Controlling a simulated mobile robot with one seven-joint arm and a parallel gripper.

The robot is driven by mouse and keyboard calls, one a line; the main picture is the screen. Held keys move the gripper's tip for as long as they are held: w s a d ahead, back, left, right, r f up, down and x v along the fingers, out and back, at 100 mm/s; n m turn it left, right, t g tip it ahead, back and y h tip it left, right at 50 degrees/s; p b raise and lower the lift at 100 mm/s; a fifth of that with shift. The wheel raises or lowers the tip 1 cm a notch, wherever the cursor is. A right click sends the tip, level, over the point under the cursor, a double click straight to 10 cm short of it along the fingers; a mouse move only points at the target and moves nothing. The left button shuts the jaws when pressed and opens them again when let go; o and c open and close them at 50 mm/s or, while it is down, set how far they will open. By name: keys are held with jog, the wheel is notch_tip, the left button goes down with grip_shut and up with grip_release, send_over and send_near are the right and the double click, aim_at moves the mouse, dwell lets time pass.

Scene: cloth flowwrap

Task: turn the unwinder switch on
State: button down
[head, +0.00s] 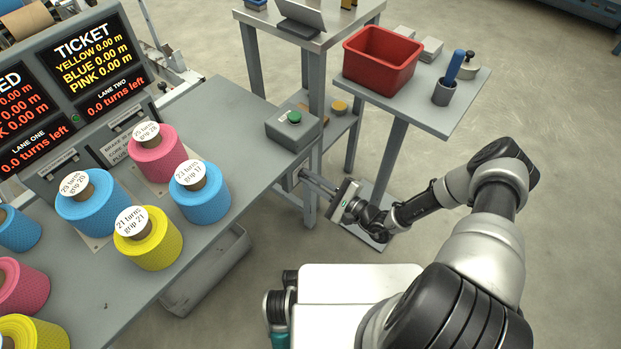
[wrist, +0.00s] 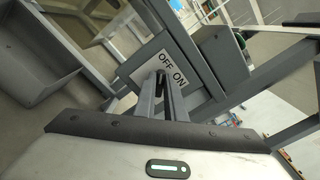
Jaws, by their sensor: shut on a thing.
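The unwinder switch shows in the wrist view as a white plate (wrist: 141,71) lettered OFF and ON, on a grey housing. My gripper's two fingers (wrist: 162,80) reach to the plate, with their tips close together over it, by the lettering. They are shut on the switch lever, which is mostly hidden between the tips, so I cannot tell whether it stands at OFF or ON. In the head view my gripper (head: 303,176) reaches left to the small grey switch housing (head: 289,180) under the bench's right end; the plate's face is not visible there.
The grey bench (head: 232,120) holds pink, blue and yellow rolls and a grey box with a green button (head: 294,117). Displays (head: 88,52) read TICKET and 0.0 turns left. A side table (head: 440,119) holds a red bin (head: 381,62). Bench legs stand close around my gripper.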

jog(key=m, duration=1.7)
jog(key=shift+w+d+m, duration=0.25)
jog(key=shift+w+m, duration=0.05)
dwell(0.6)
jog(key=c, duration=1.8)
grip_release()
jog(key=p+v, duration=0.2)
jog(key=v, duration=1.5)
jog(key=shift+s+d+p, duration=0.15)
jog(key=shift+d+p, duration=0.05)
jog(key=shift+p, duration=0.1)
